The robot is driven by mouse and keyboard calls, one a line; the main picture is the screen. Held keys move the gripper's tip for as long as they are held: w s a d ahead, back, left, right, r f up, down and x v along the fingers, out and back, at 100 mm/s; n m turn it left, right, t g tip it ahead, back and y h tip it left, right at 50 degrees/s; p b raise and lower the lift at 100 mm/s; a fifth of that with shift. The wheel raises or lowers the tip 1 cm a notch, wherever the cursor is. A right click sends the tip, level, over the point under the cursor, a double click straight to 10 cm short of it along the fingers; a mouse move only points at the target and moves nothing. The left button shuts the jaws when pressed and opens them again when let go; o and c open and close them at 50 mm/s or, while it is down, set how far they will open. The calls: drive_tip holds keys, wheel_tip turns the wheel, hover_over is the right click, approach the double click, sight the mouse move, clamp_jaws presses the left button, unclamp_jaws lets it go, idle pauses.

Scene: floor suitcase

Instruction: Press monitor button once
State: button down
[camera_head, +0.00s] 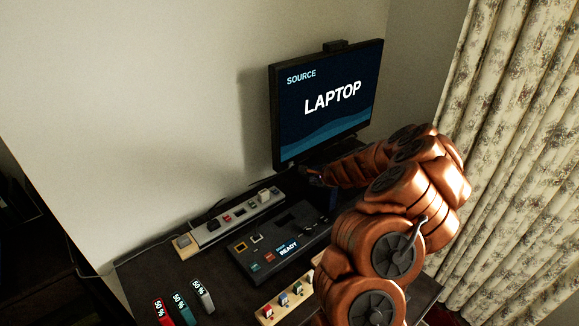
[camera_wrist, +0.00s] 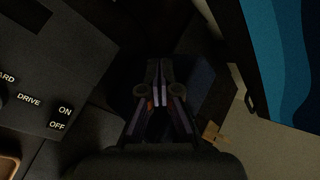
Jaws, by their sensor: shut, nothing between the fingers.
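The monitor (camera_head: 327,105) stands at the back of the dark desk, against the wall. Its screen reads "SOURCE" and "LAPTOP". Part of its blue screen also shows at the upper right of the wrist view (camera_wrist: 288,55). My gripper (camera_head: 311,174) is just in front of and below the monitor's lower edge. In the wrist view my gripper (camera_wrist: 161,80) is shut and empty, its two fingers together, pointing at a dark area left of the screen. I cannot make out the monitor button in either view; whether the fingertips touch anything is too dark to tell.
A dark control panel (camera_head: 262,243) reading "READY" lies left of my arm; its "DRIVE", "ON" and "OFF" labels show in the wrist view. A power strip (camera_head: 235,217) lies behind it. Three "50 %" items (camera_head: 181,302) stand front left. A wooden button block (camera_head: 272,310) is in front. Curtains (camera_head: 515,140) hang right.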

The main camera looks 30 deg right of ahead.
sight(291, 164)
drive_tip(key=w+a, duration=0.1)
drive_tip(key=w, duration=0.7)
drive_tip(key=shift+w+a+b, duration=0.15)
drive_tip(key=shift+a+b, duration=0.05)
drive_tip(key=shift+b, duration=0.15)
drive_tip(key=shift+w, duration=0.1)
idle(1.2)
drive_tip(key=shift+w, duration=0.35)
drive_tip(key=shift+w+a, duration=0.1)
drive_tip(key=shift+w, duration=0.3)
idle(0.7)
drive_tip(key=shift+s, duration=0.15)
drive_tip(key=shift+s+r, duration=0.1)
drive_tip(key=shift+s, duration=0.55)
